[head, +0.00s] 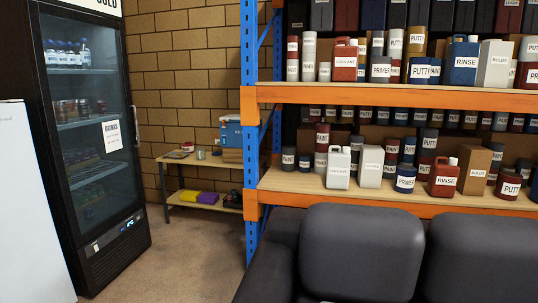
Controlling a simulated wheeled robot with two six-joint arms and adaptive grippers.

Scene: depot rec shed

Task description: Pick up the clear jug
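I cannot make out a plainly see-through jug in the head view. A pale, whitish jug (339,170) with a label stands upright at the front of the lower shelf board, and I cannot tell if it is clear. A pale container (371,168) stands just right of it. Another pale jug (495,66) stands on the upper board, right of a blue RINSE jug (463,64). A red COOLANT jug (345,60) and a red RINSE jug (443,178) also stand on the rack. Neither of my grippers is in view.
A black sofa (363,250) stands in front of the orange-and-blue rack (390,97). A glass-door drinks fridge (95,130) and a white cabinet (30,210) are at left. A low wooden bench (205,160) stands by the brick wall. Carpet (185,255) is clear between fridge and sofa.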

